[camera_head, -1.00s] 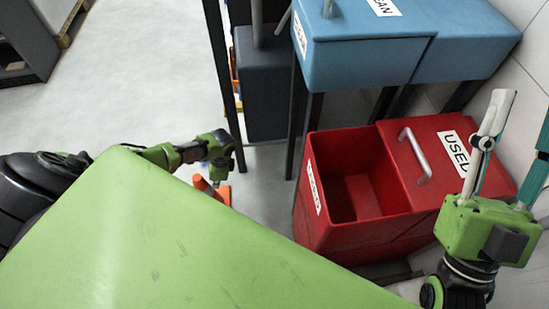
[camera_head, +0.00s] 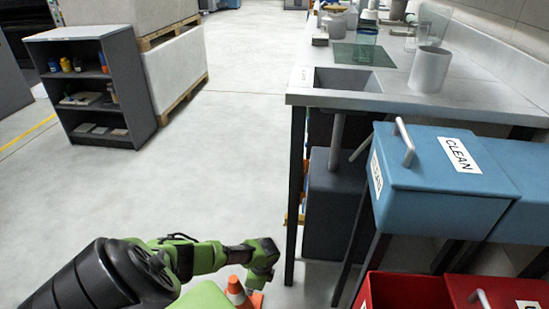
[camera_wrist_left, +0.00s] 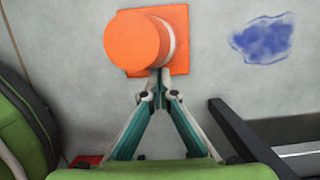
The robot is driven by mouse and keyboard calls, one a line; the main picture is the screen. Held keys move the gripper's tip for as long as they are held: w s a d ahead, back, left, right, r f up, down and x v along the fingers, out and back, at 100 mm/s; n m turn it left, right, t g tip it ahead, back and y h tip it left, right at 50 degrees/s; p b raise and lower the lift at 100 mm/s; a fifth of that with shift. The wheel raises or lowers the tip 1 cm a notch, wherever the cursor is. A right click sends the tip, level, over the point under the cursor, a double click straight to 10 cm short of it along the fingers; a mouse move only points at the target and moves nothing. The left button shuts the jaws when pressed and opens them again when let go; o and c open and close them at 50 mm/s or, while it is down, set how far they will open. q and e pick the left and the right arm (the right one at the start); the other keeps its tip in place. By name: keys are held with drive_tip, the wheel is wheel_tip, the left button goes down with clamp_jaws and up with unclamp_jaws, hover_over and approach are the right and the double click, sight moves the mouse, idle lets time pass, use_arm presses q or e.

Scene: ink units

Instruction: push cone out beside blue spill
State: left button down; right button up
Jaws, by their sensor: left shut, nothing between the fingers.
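An orange and white cone (camera_head: 237,291) stands on the floor at the bottom of the head view, partly hidden by my arm. In the left wrist view the cone (camera_wrist_left: 137,42) is seen from above on its square orange base. My left gripper (camera_wrist_left: 158,84) is shut and empty, its tips right at the cone's near side; I cannot tell whether they touch. In the head view my left gripper (camera_head: 262,262) is beside the cone, its fingers hidden. The blue spill (camera_wrist_left: 264,38) lies on the floor right of the cone, apart from it. My right gripper is out of view.
A workbench (camera_head: 322,98) with a dark leg (camera_head: 294,200) stands close right of my left gripper. Blue bins (camera_head: 440,195) and a red bin (camera_head: 400,292) are further right. A grey shelf (camera_head: 90,85) stands back left. The middle floor is open.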

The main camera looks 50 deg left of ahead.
use_arm(q)
drive_tip(key=v, duration=1.2)
drive_tip(key=shift+f, duration=0.15)
